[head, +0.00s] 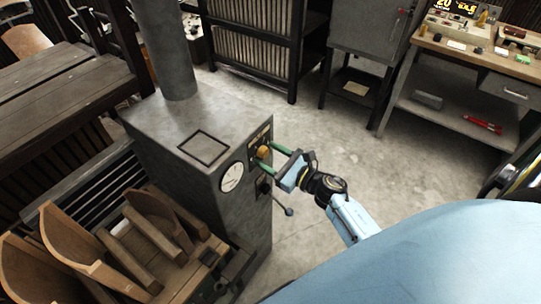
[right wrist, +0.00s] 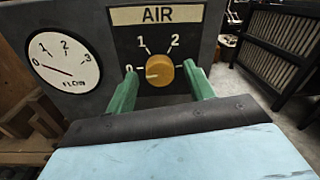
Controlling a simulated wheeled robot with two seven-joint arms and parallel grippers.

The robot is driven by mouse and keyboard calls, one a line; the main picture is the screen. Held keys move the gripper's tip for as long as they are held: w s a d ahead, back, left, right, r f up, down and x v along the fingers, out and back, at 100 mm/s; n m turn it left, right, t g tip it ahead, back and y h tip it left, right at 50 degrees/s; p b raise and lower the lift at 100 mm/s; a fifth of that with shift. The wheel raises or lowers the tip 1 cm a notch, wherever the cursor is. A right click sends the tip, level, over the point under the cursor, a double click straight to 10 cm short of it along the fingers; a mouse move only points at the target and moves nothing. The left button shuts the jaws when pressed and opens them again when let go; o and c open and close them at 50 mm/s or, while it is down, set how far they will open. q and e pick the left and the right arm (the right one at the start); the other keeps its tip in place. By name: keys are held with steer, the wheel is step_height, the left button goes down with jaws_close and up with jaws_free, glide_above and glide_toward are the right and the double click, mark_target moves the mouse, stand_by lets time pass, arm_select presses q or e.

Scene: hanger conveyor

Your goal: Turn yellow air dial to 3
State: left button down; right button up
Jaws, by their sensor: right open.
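The yellow air dial (right wrist: 160,70) is on the dark front panel under the "AIR" label (right wrist: 156,15) in the right wrist view. Its pointer mark faces left, towards the 0. The marks 1 and 2 show above it; a 3 cannot be seen, and my right finger covers the panel on that side. My right gripper (right wrist: 161,82) is open, with one green finger on each side of the dial. I cannot tell whether the fingers touch it. In the head view the dial (head: 263,153) sits between the fingers of the right gripper (head: 273,158). My left gripper is not in view.
A white flow gauge (right wrist: 64,61) is left of the dial, its needle near 0. A dark lever (head: 284,206) sticks out below the dial on the grey machine (head: 204,185). Curved wooden pieces (head: 70,235) stand at the lower left. The floor right of the machine is clear.

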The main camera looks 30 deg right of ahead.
steer(key=c, duration=1)
steer(key=shift+o, duration=0.2)
